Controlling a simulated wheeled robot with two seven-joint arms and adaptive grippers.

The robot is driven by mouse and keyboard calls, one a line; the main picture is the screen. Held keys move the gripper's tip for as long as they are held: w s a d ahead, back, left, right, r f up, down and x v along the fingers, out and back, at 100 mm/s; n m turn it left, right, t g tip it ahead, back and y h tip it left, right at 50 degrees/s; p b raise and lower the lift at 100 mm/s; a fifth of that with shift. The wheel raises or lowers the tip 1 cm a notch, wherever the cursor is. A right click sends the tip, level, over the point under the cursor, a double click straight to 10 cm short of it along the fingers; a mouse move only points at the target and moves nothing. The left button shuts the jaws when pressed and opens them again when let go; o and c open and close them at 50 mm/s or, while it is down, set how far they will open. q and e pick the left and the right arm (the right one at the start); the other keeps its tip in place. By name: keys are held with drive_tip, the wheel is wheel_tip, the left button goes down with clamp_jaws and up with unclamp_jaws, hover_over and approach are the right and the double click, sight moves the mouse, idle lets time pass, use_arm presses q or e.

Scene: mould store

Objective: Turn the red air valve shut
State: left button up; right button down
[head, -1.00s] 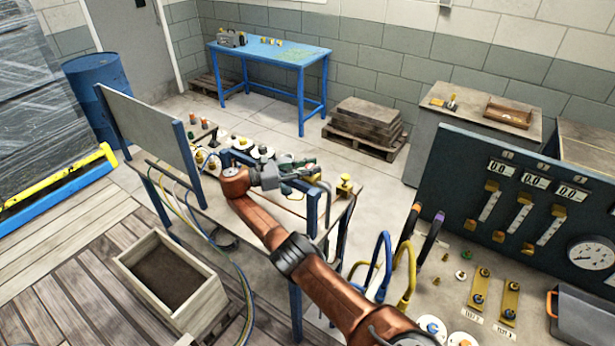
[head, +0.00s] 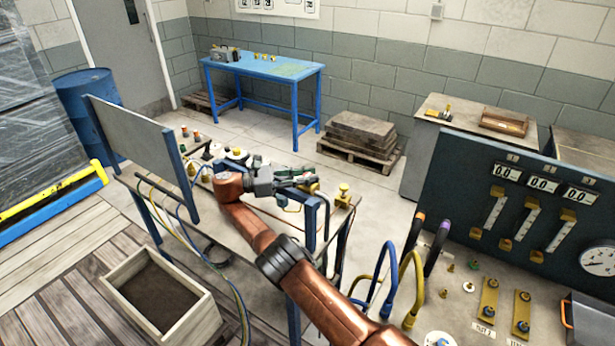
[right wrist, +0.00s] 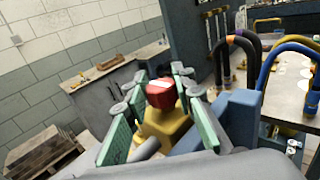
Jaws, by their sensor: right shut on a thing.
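The red air valve (right wrist: 160,94) shows in the right wrist view as a red knob with a pale mark on top, above a yellow body (right wrist: 166,126). My right gripper (right wrist: 152,102) has its green-padded fingers on both sides of the knob and is shut on it. In the head view my right gripper (head: 304,180) is over the right end of the narrow bench (head: 262,232), beside a blue post. The red knob is hidden there by the fingers. My left gripper is not in either view.
A yellow fitting (head: 343,192) stands just right of my right gripper. An upright grey panel (head: 136,142) rises at the bench's left end. Blue and yellow hoses (head: 390,280) loop up at the right, in front of the gauge panel (head: 525,210). A wooden box (head: 158,296) sits lower left.

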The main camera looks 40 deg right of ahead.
drive_tip(key=c, duration=1.6)
unclamp_jaws()
wheel_tip(320, 180, up, 10)
drive_tip(key=shift+r, duration=0.1)
